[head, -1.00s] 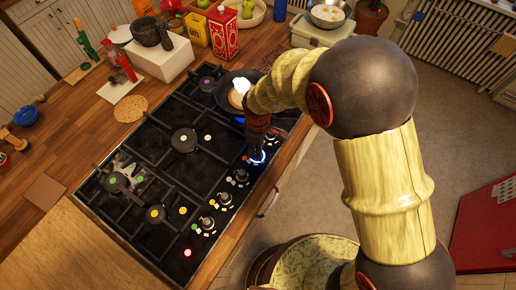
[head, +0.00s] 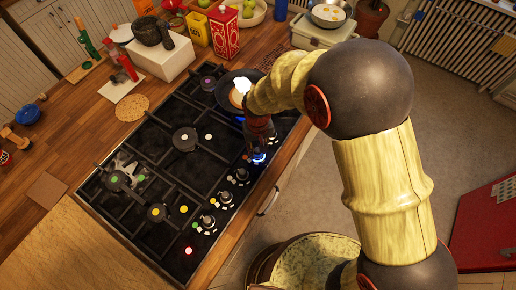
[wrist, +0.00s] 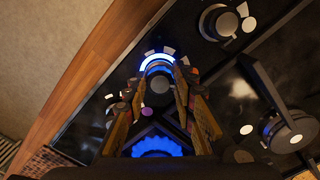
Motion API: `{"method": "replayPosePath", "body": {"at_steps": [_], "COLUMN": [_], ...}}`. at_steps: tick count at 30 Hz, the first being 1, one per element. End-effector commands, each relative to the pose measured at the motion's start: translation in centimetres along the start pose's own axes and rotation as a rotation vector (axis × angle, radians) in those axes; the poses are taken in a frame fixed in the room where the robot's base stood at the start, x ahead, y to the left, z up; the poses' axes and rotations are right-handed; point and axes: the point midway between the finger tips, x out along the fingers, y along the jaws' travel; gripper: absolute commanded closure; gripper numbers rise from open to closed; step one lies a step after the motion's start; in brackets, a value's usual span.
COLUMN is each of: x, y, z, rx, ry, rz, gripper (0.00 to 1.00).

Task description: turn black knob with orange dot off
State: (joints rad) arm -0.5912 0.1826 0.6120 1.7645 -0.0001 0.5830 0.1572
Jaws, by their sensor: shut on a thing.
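My gripper (head: 259,150) reaches down over the front edge of the gas hob (head: 172,252). In the wrist view, its fingers (wrist: 160,95) stand on both sides of a dark round knob (wrist: 158,84) and are shut on it. A blue-white lit ring shows at this knob's far side. I cannot make out an orange dot by it; a purple dot (wrist: 146,112) shows close by. In the head view my gripper mostly hides this knob, with a blue glow below the fingers. Other knobs (head: 242,175) stand in a row along the front edge.
Black grates and burners cover the hob.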

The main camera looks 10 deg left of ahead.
Motion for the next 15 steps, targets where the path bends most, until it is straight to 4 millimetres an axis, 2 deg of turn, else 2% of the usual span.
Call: {"method": "replayPosePath", "body": {"at_steps": [15], "x": [-0.06], "y": [-0.17], "z": [-0.10], "rx": [0.438], "ry": [0.002], "rz": [-0.001], "gripper": [0.99]}}
